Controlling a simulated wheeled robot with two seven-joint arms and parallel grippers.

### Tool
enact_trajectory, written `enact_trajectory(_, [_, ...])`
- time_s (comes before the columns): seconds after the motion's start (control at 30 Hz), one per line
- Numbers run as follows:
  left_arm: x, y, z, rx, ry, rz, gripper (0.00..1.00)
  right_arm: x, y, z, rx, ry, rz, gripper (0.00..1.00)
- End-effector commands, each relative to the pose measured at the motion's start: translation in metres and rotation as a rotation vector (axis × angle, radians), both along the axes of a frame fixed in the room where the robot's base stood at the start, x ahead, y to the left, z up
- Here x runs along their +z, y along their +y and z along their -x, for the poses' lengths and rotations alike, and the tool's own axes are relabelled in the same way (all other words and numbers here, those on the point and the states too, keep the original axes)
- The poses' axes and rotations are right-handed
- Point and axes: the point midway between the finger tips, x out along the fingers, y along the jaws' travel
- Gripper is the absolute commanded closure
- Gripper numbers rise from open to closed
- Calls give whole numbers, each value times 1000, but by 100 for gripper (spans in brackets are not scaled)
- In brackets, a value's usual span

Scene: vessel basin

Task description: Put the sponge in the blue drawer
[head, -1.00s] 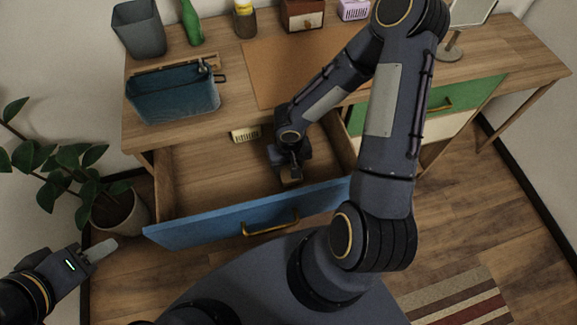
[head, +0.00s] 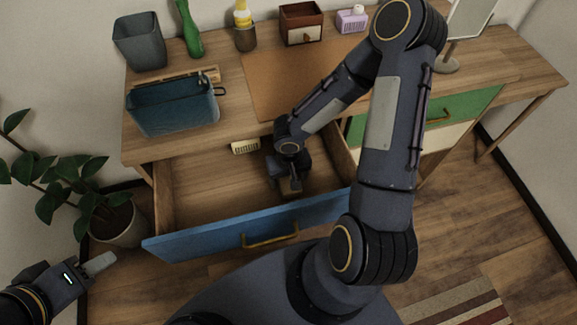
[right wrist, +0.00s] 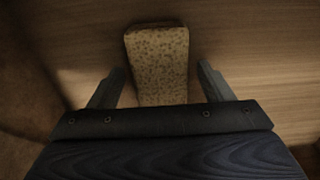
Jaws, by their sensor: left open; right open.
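The blue drawer (head: 185,238) is pulled out under the left part of the desk, its front toward me and its wooden floor showing. The sponge (right wrist: 158,55), tan and speckled, lies on a wooden surface in the right wrist view; in the head view this is inside the drawer, where my gripper largely hides it. My right gripper (head: 291,184) is down in the drawer, open, with one finger on each side of the sponge and gaps showing. My left gripper (head: 100,264) is at the lower left, open and away from the drawer.
A small pale block (head: 245,147) sits at the back of the drawer. A potted plant (head: 118,220) stands left of the drawer.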

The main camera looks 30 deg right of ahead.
Motion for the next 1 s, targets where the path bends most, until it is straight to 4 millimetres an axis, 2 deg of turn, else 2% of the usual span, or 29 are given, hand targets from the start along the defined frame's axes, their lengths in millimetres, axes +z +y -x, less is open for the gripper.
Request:
enact_trajectory(0.4, [18, 0, 0, 0, 0, 0, 58, 88, 0, -1, -2, -7, 2, 27])
enact_trajectory(0.73, [21, 0, 0, 0, 0, 0, 58, 122, -4, 3, -1, -9, 9, 27])
enact_trajectory(0.87, [21, 0, 0, 0, 0, 0, 58, 152, -17, 13, -2, -39, 34, 27])
enact_trajectory(1.0, [21, 0, 0, 0, 0, 0, 58, 194, -27, 37, -8, -94, 34, 27])
